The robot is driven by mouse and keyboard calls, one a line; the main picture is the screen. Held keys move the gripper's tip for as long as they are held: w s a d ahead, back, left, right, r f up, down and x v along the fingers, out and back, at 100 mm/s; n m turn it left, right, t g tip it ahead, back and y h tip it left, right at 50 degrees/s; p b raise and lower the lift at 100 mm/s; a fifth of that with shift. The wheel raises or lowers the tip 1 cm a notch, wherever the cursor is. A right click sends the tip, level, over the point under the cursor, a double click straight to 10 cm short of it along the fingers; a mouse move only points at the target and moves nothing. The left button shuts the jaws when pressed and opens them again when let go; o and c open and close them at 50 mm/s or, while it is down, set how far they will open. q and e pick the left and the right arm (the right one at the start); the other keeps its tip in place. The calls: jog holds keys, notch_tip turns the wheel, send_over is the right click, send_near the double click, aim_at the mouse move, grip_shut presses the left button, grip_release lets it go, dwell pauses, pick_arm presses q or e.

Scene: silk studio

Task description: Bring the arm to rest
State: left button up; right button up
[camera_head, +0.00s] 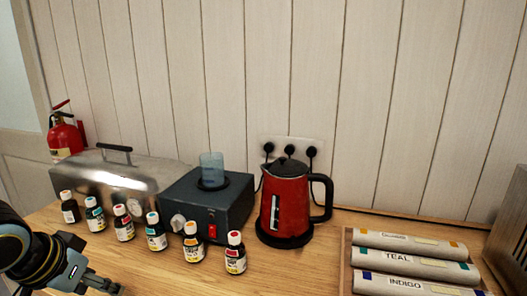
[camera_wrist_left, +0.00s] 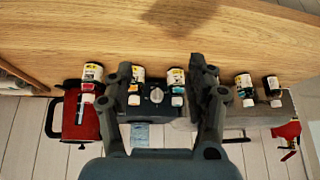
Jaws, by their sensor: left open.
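My left gripper (camera_head: 100,284) is at the lower left of the head view, in front of the row of small dye bottles (camera_head: 156,232) on the wooden table. In the left wrist view its two fingers (camera_wrist_left: 160,75) are spread apart with nothing held between them. Bottles show beyond and between the fingers, and they look apart from the bottles. The arm enters from the left edge, and part of the gripper is cut off by the bottom of the head view. My right gripper is in neither view.
Behind the bottles stand a metal box (camera_head: 112,185), a dark device (camera_head: 232,205) with a clear cup, and a red kettle (camera_head: 284,205). A tray (camera_head: 347,270) of labelled rolls (camera_head: 410,262) is at the right. Bare table (camera_wrist_left: 180,35) lies in front of the bottles.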

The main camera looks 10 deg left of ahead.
pick_arm(q)
jog(key=s+d+m+g, duration=0.1)
jog(key=s+d, duration=0.4)
jog(key=s, duration=0.3)
jog(key=s+d+g, duration=0.1)
jog(key=s+d, duration=0.3)
jog(key=s, duration=0.3)
notch_tip(320, 180, down, 33)
jog(key=s+a+g+b, duration=0.1)
jog(key=a+b, duration=0.1)
jog(key=b, duration=0.8)
jog(key=s+f+g+b, duration=0.1)
jog(key=s+f+b, duration=0.3)
jog(key=s+f, duration=0.6)
jog(key=s+a+f+b, duration=0.1)
jog(key=s+f+b, duration=0.4)
jog(key=f, duration=1.3)
jog(key=s, duration=0.4)
jog(key=shift+s+a+g, duration=0.2)
jog(key=shift+s+g, duration=0.2)
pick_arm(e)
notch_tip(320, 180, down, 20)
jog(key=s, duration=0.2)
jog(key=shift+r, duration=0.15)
pick_arm(q)
jog(key=shift+f, duration=0.1)
